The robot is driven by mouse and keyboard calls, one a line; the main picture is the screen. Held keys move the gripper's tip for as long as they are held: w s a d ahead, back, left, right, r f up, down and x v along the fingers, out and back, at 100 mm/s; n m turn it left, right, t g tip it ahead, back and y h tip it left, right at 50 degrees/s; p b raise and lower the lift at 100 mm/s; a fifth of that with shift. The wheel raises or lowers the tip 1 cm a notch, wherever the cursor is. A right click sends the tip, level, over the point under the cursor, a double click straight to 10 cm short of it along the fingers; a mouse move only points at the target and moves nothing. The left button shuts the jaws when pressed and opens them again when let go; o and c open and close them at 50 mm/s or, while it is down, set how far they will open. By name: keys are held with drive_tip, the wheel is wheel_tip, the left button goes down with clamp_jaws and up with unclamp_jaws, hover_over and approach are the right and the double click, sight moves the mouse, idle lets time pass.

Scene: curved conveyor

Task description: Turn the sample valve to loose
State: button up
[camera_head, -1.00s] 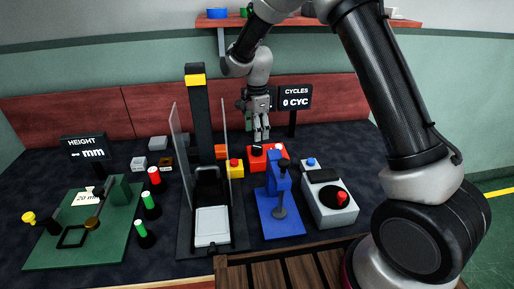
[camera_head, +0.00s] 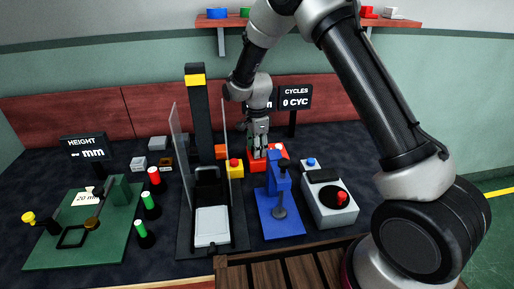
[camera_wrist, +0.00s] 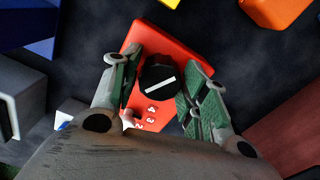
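A red box (camera_head: 278,161) with a round black knob (camera_wrist: 160,80) is the sample valve. The knob has a white pointer line, slanted in the wrist view, and white numbers sit on the red face (camera_wrist: 183,47) below it. My gripper (camera_wrist: 158,70) is open, its green-padded fingers on either side of the knob with gaps visible. In the head view my gripper (camera_head: 258,150) points down over the left part of the red box and hides the knob. Contact with the box cannot be told.
A blue press (camera_head: 276,205) and a grey box with a red button (camera_head: 330,205) stand in front. A yellow box with a red button (camera_head: 235,168) and an orange block (camera_head: 221,151) are close on the left. A cycles display (camera_head: 296,100) stands behind.

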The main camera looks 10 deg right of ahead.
drive_tip(key=c, duration=0.5)
drive_tip(key=n, duration=0.5)
drive_tip(key=shift+n, duration=0.4)
drive_tip(key=n, duration=1.2)
drive_tip(key=shift+n, duration=0.3)
drive_tip(key=n, duration=0.5)
drive_tip(key=shift+n, duration=0.4)
